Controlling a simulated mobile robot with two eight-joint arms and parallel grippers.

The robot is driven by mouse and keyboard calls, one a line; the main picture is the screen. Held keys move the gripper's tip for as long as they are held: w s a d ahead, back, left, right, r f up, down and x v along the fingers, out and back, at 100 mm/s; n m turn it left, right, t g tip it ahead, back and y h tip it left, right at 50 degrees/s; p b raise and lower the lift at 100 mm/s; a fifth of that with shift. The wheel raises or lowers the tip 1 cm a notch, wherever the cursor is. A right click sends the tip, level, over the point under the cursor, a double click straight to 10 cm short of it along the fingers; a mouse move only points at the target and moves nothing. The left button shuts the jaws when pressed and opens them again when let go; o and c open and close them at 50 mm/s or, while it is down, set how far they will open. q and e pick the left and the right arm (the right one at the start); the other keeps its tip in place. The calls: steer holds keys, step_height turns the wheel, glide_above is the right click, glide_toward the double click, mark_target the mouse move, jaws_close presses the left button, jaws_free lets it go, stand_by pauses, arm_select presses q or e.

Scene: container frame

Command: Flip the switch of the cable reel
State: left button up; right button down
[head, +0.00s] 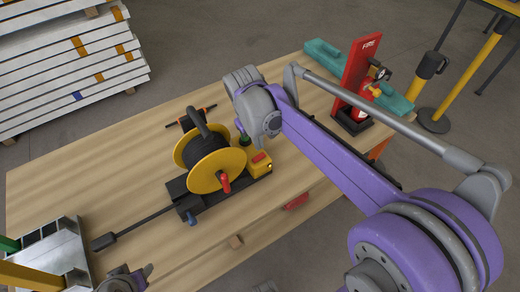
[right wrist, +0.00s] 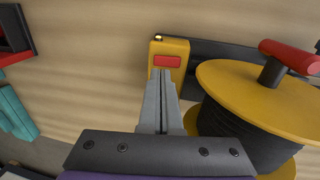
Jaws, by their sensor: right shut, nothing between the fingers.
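The cable reel (head: 222,165) stands on the wooden table, with yellow discs, a black drum and a red crank knob. Its yellow switch box (head: 262,171) carries a red rocker switch (head: 259,157) and sits at the reel's right. In the right wrist view the red switch (right wrist: 167,61) lies just beyond the tips of my right gripper (right wrist: 163,73). The right gripper is shut and empty; I cannot tell whether it touches the switch. In the head view its fingers are mostly hidden behind my wrist. Part of my left gripper (head: 126,280) shows at the bottom edge; its jaws are unclear.
A red fire extinguisher stand (head: 354,80) and a teal case (head: 323,54) are at the table's far right. A metal box (head: 55,255) stands at the near left, beside a black rod reaching the reel's base. The table's left part (head: 90,180) is clear.

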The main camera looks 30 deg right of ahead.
mark_target(262, 155)
arm_select(q)
steer(key=shift+f, duration=0.1)
arm_select(e)
steer(key=shift+d+f, duration=0.15)
steer(key=shift+f, duration=0.85)
steer(key=shift+d+f, duration=0.15)
steer(key=shift+f, duration=0.85)
